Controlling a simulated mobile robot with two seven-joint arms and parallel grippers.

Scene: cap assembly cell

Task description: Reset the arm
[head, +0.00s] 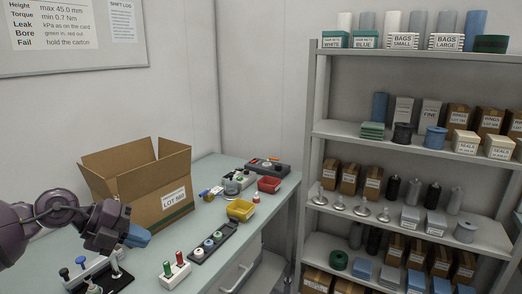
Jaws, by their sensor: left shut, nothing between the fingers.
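My left gripper (137,236) comes in from the left in the head view, over the left part of the workbench. Its blue fingers are shut and empty. It hangs above and beside a metal fixture with small knobs (97,272) and in front of the open carton (150,187). It covers part of the bench behind it. My right gripper is not in view.
The green-grey workbench (215,172) holds a white block with red and green knobs (174,268), a dark strip with round parts (213,243), a yellow bin (241,210) and a red bin (269,184). A stocked shelf rack (405,142) stands at the right.

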